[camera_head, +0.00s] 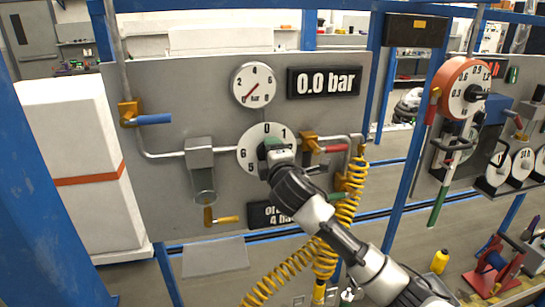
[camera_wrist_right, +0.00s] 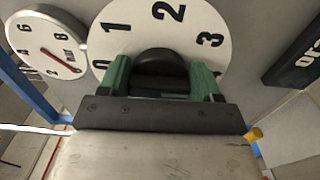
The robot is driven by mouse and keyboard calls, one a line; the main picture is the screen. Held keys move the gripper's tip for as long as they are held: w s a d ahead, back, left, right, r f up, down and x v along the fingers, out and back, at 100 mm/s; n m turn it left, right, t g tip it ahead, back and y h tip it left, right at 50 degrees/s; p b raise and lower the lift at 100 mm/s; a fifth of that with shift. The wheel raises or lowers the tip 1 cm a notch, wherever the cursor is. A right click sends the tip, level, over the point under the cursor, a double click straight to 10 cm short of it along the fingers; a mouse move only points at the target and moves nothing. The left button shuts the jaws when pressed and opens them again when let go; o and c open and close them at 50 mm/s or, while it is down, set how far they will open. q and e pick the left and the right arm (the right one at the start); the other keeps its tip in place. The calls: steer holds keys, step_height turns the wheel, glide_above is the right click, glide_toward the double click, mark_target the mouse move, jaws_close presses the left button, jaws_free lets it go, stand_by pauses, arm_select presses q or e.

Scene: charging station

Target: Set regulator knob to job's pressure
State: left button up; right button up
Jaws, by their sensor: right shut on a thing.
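The regulator dial (camera_head: 248,157) is a white disc on the grey panel, with 0 and 1 near its top and 5 and 6 at its left. In the right wrist view its face (camera_wrist_right: 140,25) shows 0, 1, 2 and 3. My right gripper (camera_head: 275,148) is at the dial's centre, its green fingers (camera_wrist_right: 160,80) shut on the black knob (camera_wrist_right: 160,59). The display (camera_head: 324,82) reads 0.0 bar. The round gauge (camera_head: 253,85) has a red needle pointing lower left. The order sign (camera_head: 268,214) shows "4 bar", partly hidden by my arm. My left gripper is out of view.
A blue-handled valve (camera_head: 152,119) is left on the panel and a red-handled valve (camera_head: 330,148) is right of the dial. A yellow-handled drain (camera_head: 222,219) hangs below the filter. A coiled yellow hose (camera_head: 352,195) hangs beside my right arm.

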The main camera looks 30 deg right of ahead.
stand_by(0.5)
steer(key=o, duration=0.9)
steer(key=shift+b+v, duration=1.8)
steer(key=shift+v, duration=3.65)
steer(key=shift+d, duration=0.1)
